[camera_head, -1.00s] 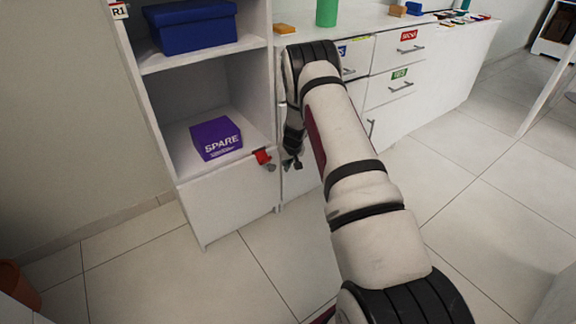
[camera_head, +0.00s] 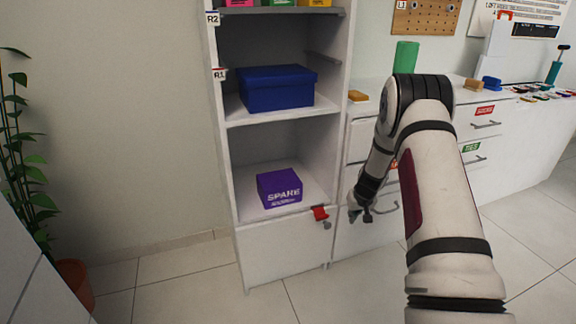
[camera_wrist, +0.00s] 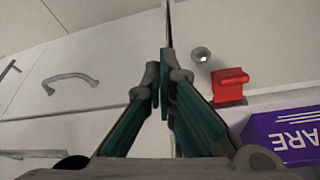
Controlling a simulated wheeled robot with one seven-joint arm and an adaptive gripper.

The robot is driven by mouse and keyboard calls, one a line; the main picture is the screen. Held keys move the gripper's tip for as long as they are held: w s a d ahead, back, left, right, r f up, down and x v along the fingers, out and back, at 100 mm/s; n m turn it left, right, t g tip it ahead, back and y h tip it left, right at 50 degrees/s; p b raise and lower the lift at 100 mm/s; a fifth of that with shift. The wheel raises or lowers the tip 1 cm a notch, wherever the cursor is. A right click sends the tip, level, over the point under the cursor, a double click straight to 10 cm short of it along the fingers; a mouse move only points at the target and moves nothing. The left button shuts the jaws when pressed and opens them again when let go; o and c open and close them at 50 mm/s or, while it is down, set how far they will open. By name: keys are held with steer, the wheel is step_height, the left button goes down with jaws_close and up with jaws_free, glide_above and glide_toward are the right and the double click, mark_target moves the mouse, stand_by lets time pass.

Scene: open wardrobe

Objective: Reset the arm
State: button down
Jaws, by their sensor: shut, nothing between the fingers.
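My gripper (camera_head: 361,215) hangs in front of the wardrobe, to the right of its lower shelf, near the drawer fronts. In the wrist view the gripper (camera_wrist: 160,88) has its two dark green fingers closed together at the tips, with nothing between them. My arm reaches over from the lower right of the head view. The purple SPARE box (camera_head: 279,188) sits on the lower shelf and shows at the right edge of the wrist view (camera_wrist: 290,135). A red latch piece (camera_head: 320,213) is on the wardrobe's front edge, left of the gripper, and also shows in the wrist view (camera_wrist: 229,85).
A blue box (camera_head: 276,88) stands on the shelf above. A potted plant (camera_head: 25,160) is at the far left. The floor in front is clear.

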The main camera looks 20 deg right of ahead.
steer(key=shift+r, duration=0.1)
steer(key=s+a+r+n+y, duration=0.1)
steer(key=s+a+r, duration=0.3)
steer(key=a+r, duration=0.45)
steer(key=s+a+r+g+y, duration=0.1)
steer(key=s+a+r, duration=0.45)
steer(key=r, duration=0.55)
steer(key=s+a+r+n, duration=0.1)
steer(key=s+a+r, duration=0.3)
steer(key=a+r, duration=0.45)
steer(key=s+a+r+g, duration=0.1)
steer(key=s+a+r, duration=0.25)
steer(key=s, duration=0.55)
steer(key=s+a+r+g, duration=0.15)
steer(key=s+r, duration=0.25)
steer(key=s, duration=0.4)
steer(key=s+a+h, duration=0.1)
steer(key=s, duration=1.6)
step_height(320, 180, up, 32)
steer(key=n+t+p, duration=0.1)
steer(key=t+p, duration=0.2)
steer(key=p, duration=2.8)
steer(key=shift+s+d+t, duration=0.2)
steer(key=shift+s+t, duration=0.1)
steer(key=shift+t, duration=0.05)
